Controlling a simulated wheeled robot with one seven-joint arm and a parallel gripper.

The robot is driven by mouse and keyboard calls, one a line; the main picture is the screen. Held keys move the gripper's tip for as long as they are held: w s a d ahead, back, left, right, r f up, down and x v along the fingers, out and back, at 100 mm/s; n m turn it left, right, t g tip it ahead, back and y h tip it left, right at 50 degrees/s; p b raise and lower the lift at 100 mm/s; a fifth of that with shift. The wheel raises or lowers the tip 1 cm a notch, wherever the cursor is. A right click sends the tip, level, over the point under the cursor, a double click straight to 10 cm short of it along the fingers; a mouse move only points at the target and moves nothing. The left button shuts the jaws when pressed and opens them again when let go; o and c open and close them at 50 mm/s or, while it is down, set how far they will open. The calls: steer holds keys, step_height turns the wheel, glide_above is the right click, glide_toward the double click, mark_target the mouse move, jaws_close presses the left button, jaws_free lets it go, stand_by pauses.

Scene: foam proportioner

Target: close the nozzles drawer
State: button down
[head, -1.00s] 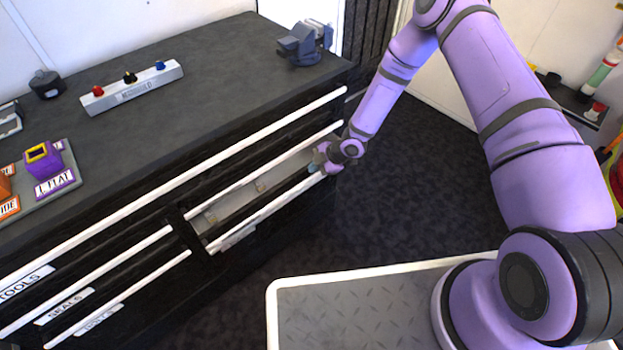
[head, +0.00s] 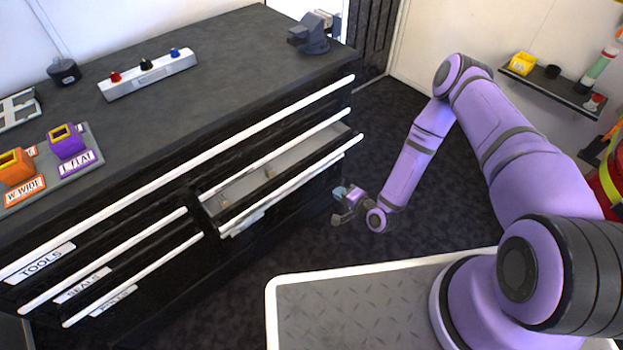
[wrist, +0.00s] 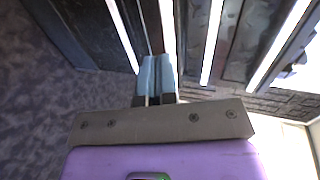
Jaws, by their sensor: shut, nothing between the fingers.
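The nozzles drawer (head: 238,201) stands partly open on the right side of the black cabinet in the head view. Its white handle bar (head: 292,184) runs along the top of its front, and a tilted label below is unreadable. A few small tan items show inside. My gripper (head: 339,191) is shut and empty, in front of the drawer's right end and lower than its handle, apparently apart from it. In the wrist view the pale blue fingers (wrist: 157,77) are together, pointing toward several white handle bars; I cannot tell which bar belongs to the drawer.
The worktop (head: 225,95) carries a vise (head: 313,34), a manifold block (head: 149,74) and a nozzle tray (head: 88,172). The seals drawer (head: 82,285) at left looks shut. Dark floor (head: 310,240) is free between the cabinet and my base. A shelf (head: 548,86) is at far right.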

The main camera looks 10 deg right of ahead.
glide_toward(299, 163)
step_height(299, 163, down, 3)
steer(key=shift+w+f+m, duration=0.1)
steer(key=shift+w+m, duration=0.05)
steer(key=shift+m, duration=0.15)
steer(key=shift+w+a, duration=0.4)
steer(key=shift+w, duration=0.1)
steer(key=shift+w, duration=0.1)
steer(key=w+a, duration=0.1)
steer(key=w, duration=0.1)
steer(key=w+a, duration=0.3)
steer(key=w, duration=0.1)
steer(key=shift+w+a, duration=0.5)
steer(key=shift+w, duration=0.25)
steer(key=shift+a, duration=0.1)
